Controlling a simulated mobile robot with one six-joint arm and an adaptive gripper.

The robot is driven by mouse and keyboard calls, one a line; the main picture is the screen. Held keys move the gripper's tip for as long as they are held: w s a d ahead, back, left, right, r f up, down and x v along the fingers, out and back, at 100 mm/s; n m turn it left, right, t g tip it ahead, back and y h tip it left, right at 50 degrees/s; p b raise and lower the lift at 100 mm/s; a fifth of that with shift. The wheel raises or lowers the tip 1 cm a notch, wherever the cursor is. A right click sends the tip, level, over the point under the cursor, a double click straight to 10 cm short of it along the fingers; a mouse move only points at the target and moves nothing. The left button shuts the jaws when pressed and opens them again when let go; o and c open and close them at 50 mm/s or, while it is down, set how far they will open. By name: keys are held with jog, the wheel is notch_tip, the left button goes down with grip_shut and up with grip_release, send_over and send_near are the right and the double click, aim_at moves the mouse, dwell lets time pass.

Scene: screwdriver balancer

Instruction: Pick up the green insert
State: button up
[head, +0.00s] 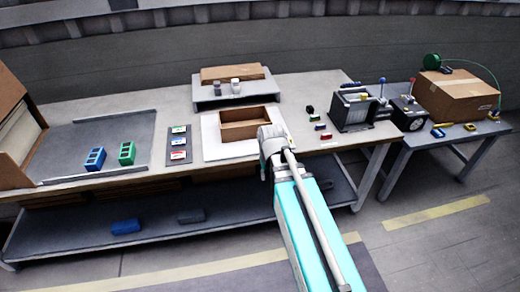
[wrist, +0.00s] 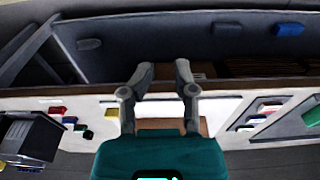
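A green block with openings in its top (head: 127,153) stands on the grey mat at the left of the bench, beside a similar blue block (head: 95,158). A green shape (wrist: 312,116) is cut off by the right edge of the wrist view; I cannot tell for sure that it is the same block. A small green piece (wrist: 80,127) lies in the row of small coloured pieces. My gripper (wrist: 162,70) is open, with nothing visible between its fingers. In the head view it is by the bench's front edge, well right of the green block.
A wooden tray (head: 245,129) on a white board is by my gripper. A holder with three small pieces (head: 179,143) lies between board and grey mat (head: 60,150). A dark machine (head: 352,108) stands right. Blue (head: 125,227) and grey blocks (head: 191,216) lie on the lower shelf.

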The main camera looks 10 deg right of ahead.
jog(key=s+g, duration=0.1)
jog(key=s, duration=0.5)
jog(key=shift+o, duration=1.4)
